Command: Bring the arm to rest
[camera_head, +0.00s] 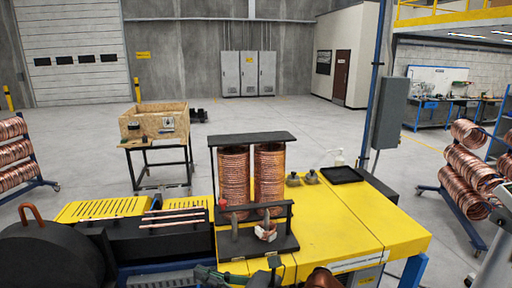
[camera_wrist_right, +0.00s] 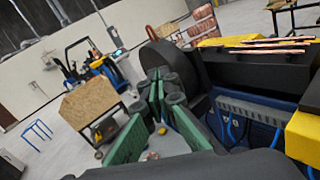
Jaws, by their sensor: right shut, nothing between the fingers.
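My right gripper (camera_head: 208,273) is at the bottom edge of the head view, low in front of the yellow machine table (camera_head: 340,225), and points left. In the right wrist view its green-padded fingers (camera_wrist_right: 158,98) are shut with nothing held. My left gripper is not in view. Two upright copper tube coils (camera_head: 234,178) (camera_head: 269,178) stand side by side in a black stand on the table. Straight copper tubes (camera_head: 172,217) lie across the black machine bed at the left and also show in the right wrist view (camera_wrist_right: 270,43).
A black tray (camera_head: 342,175) and two small metal parts (camera_head: 302,178) sit on the table's far side. A blue post and grey box (camera_head: 389,112) rise at its right. A wooden crate (camera_head: 146,123) stands behind. Coil racks (camera_head: 470,170) flank the area. Open floor lies beyond.

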